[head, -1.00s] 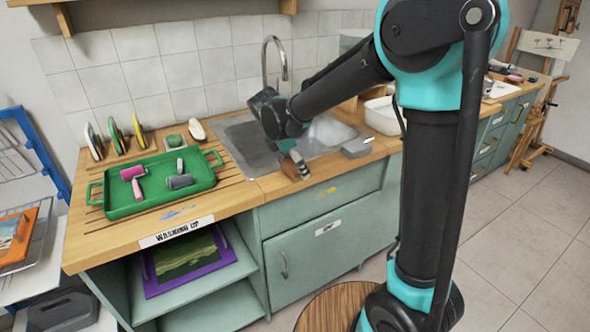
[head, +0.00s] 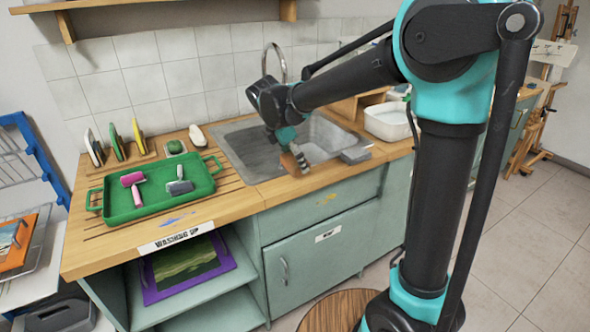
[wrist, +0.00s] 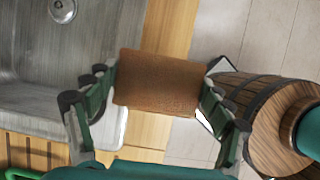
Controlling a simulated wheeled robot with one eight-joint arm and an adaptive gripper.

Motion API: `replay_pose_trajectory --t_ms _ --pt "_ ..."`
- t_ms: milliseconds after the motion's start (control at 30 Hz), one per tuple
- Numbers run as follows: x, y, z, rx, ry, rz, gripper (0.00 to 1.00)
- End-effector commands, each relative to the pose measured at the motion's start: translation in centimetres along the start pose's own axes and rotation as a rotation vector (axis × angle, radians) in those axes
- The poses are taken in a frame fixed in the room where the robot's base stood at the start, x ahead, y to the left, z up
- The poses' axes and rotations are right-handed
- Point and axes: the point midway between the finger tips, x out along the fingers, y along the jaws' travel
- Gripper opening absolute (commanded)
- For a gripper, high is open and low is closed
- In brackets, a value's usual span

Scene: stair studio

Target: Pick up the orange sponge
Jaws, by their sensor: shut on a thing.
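The orange sponge (wrist: 160,82) shows in the wrist view as a brown-orange block between the two fingers. My gripper (wrist: 158,100) is shut on it, with one finger against each short side. In the head view my gripper (head: 291,150) hangs at the front edge of the sink, and the sponge (head: 293,161) shows below it. In the wrist view the wooden counter edge and the floor lie under the sponge. The gap between sponge and counter is hard to judge.
The steel sink (head: 250,150) is behind my gripper. A green tray (head: 143,212) with a pink roller (head: 134,187) and a grey roller (head: 179,183) stands at left.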

Motion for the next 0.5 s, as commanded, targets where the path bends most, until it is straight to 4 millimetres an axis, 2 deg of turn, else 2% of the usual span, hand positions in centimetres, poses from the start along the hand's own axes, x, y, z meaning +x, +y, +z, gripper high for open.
replay_pose_trajectory --t_ms 100,300,500 --pt "-3.2 0.1 1.3 0.000 0.000 0.000 0.67" --pt "-8.2 0.3 3.4 0.000 0.000 0.000 0.67" --pt "-11.8 0.5 4.9 0.000 0.000 0.000 0.67"
